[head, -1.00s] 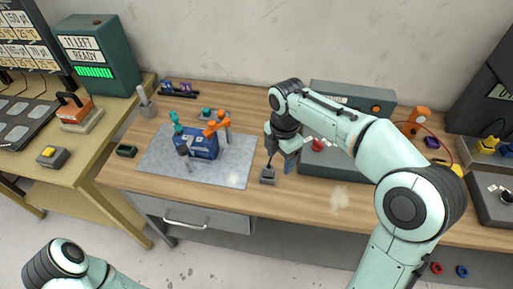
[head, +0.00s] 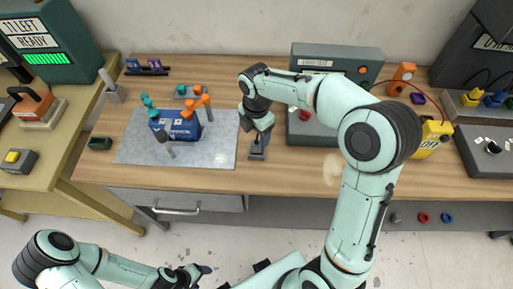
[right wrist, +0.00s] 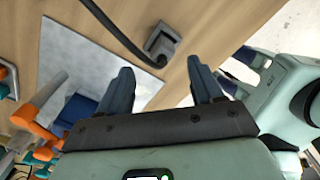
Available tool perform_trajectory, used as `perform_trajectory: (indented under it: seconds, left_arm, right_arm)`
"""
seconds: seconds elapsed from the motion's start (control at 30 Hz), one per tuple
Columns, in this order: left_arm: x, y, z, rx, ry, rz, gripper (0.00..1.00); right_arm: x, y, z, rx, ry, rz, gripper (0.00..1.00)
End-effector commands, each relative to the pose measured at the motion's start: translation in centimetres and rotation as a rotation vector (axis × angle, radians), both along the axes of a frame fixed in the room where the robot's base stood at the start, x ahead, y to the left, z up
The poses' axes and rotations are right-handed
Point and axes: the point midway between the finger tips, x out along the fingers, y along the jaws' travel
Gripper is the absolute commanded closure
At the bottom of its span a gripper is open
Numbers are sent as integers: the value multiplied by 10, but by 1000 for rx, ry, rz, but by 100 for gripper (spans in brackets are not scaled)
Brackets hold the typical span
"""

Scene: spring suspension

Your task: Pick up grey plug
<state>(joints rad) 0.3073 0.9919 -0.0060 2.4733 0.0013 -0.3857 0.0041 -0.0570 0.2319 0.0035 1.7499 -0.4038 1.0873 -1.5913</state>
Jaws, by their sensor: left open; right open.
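A small grey block with a black cable or stalk, which looks like the grey plug (head: 257,153), stands on the wooden table just right of the grey mat. In the right wrist view the grey plug (right wrist: 162,40) lies beyond the fingertips, roughly between them, with its black cable curving to the upper left. My right gripper (head: 258,136) is just above and behind it in the head view. The right wrist view shows the right gripper (right wrist: 160,66) open, with nothing between its fingers. My left gripper (head: 198,272) is low in front of the table, away from the plug.
The grey mat (head: 128,148) carries a blue box (head: 178,126) among orange and teal pieces. A grey machine (head: 322,128) with a red button stands close right of the plug. Yellow and blue plugs (head: 482,98) sit far right. Bare table lies in front.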

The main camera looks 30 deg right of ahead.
Motion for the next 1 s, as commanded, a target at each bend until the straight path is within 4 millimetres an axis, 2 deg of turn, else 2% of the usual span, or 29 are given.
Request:
perform_trajectory:
  seconds: [0.2,0.3,0.57,0.6,0.73,0.77,1.0]
  left_arm:
    - [-2,0,-3,0,2,-1,34]
    - [-3,0,-4,0,3,0,34]
    - [-3,0,-4,0,2,0,34]
    - [-3,0,-4,0,2,0,34]
    - [-3,0,-4,0,2,0,34]
    - [-3,0,-4,0,2,0,34]
    - [-3,0,-4,0,3,0,34]
  right_arm:
    - [-4,0,-34,0,5,0,34]
    - [-3,0,-44,0,4,0,34]
    - [-3,0,-47,1,2,0,34]
    - [-3,0,-47,1,2,0,41]
    - [-3,0,-47,0,1,0,83]
    - [-3,0,-47,0,1,0,88]
    - [-3,0,-47,0,1,0,88]
